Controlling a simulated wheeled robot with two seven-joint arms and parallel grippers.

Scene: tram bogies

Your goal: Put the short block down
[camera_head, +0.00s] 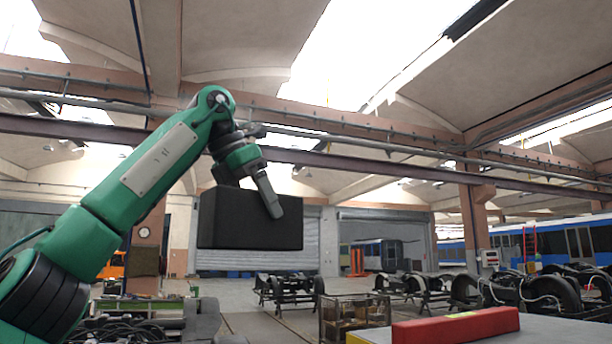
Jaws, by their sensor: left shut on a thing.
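A black block (240,222) hangs in the air left of the picture's middle. My left gripper (270,200) is shut on it at its upper right part. One grey finger lies across the block's near face; the other finger is hidden. A red block (456,326) lies on a grey table top (545,331) at the lower right. The black block is well above and to the left of this table, touching nothing else that I can see. My right gripper is not in view.
Tram bogies (290,289) stand on the hall floor behind, with more at the right (540,288). A wire-mesh crate (354,316) stands left of the table. Bare table top lies right of the red block. The air around the black block looks clear.

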